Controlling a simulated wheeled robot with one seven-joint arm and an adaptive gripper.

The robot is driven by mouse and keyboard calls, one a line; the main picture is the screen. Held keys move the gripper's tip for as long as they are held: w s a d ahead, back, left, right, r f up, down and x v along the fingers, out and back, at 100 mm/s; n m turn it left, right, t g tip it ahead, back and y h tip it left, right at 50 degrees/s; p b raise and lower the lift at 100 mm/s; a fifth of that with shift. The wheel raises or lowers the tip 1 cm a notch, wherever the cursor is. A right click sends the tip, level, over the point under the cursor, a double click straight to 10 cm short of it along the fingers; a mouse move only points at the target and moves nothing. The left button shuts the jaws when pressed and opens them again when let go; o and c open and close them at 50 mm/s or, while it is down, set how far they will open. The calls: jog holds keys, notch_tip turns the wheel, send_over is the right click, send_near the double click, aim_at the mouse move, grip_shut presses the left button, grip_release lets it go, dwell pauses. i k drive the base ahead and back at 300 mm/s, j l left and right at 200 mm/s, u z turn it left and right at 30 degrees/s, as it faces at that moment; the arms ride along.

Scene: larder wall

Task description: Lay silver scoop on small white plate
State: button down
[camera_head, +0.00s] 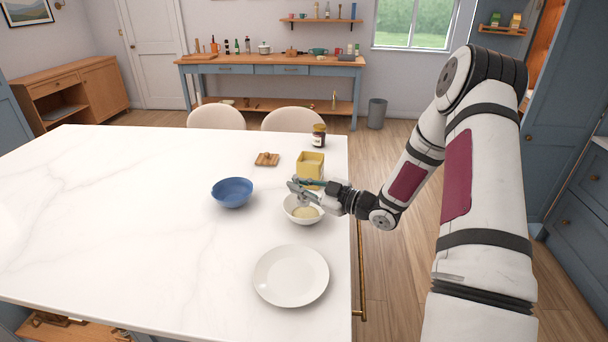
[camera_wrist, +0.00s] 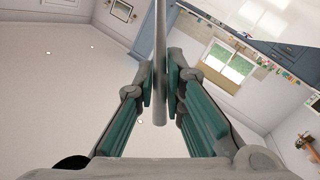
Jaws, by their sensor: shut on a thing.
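My gripper (camera_head: 294,187) is above the white bowl, at the right part of the table. In the wrist view my gripper (camera_wrist: 159,88) is shut on the silver scoop (camera_wrist: 160,45), whose thin grey handle runs between the two green-padded fingers. The scoop's head cannot be made out clearly; in the head view it is small and partly hidden by the fingers. The small white plate (camera_head: 290,276) lies empty and flat near the table's front right, nearer to me than the bowl and apart from the gripper.
The white bowl (camera_head: 304,221) holds something pale yellow. A blue bowl (camera_head: 232,194) stands to its left. A yellow box (camera_head: 311,165), a dark jar (camera_head: 319,136) and a small wooden piece (camera_head: 267,159) stand behind. The left of the marble table (camera_head: 130,220) is clear.

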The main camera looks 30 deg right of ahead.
aim_at(289, 286)
jog(key=k+j+u, duration=0.25)
jog(key=j, duration=0.35)
jog(key=k+j+u, duration=0.15)
jog(key=k+j, duration=0.15)
jog(key=k+j+u, duration=0.1)
jog(key=j, duration=0.3)
